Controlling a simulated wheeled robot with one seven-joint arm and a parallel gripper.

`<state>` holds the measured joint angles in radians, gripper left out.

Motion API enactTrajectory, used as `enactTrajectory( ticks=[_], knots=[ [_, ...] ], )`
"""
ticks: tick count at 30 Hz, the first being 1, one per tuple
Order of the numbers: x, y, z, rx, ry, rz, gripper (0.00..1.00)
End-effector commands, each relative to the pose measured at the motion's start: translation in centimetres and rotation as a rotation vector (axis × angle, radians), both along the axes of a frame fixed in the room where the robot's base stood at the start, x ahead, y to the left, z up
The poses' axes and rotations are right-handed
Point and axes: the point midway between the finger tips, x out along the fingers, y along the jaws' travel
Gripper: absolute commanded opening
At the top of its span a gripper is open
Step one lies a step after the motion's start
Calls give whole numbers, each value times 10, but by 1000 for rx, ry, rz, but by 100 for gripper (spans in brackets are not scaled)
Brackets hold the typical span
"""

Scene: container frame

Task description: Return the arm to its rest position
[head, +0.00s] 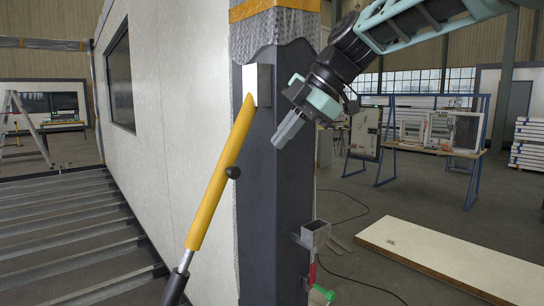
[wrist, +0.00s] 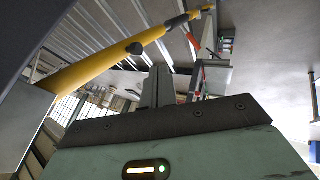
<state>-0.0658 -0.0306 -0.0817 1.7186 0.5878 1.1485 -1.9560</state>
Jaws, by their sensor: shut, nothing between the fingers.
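My gripper (head: 281,141) hangs from my arm at the upper middle of the head view, in front of the dark column (head: 262,200). Its fingers are shut with nothing between them and point down to the left. In the wrist view the grey fingers (wrist: 158,88) show past the dark edge of my gripper's body. The gripper is apart from the yellow prop (head: 219,175), which leans up against a pale block (head: 259,82) on the column. The yellow prop also crosses the wrist view (wrist: 90,68).
A metal bracket (head: 315,236) and a green-ended part (head: 322,293) sit low on the column. A white wall (head: 180,110) stands left, above ribbed floor beams (head: 70,230). A pale panel (head: 455,258) lies on the floor right. Blue racks (head: 385,140) stand behind.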

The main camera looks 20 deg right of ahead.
Motion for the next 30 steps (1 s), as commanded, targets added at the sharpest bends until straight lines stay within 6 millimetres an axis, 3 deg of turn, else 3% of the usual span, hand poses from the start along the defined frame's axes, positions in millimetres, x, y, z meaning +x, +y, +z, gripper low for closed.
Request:
enactTrajectory(
  ticks=[8,11,16,21,25,30],
  knots=[
    [-3,-5,7,0,1,-1,0],
    [-10,7,-8,3,55,-34,0],
    [-45,49,-70,-8,270,-207,0],
    [-104,87,-144,-72,480,-449,0],
    [-156,101,-195,-140,579,-638,0],
    [-218,100,-247,-211,632,-859,0]
  ],
)
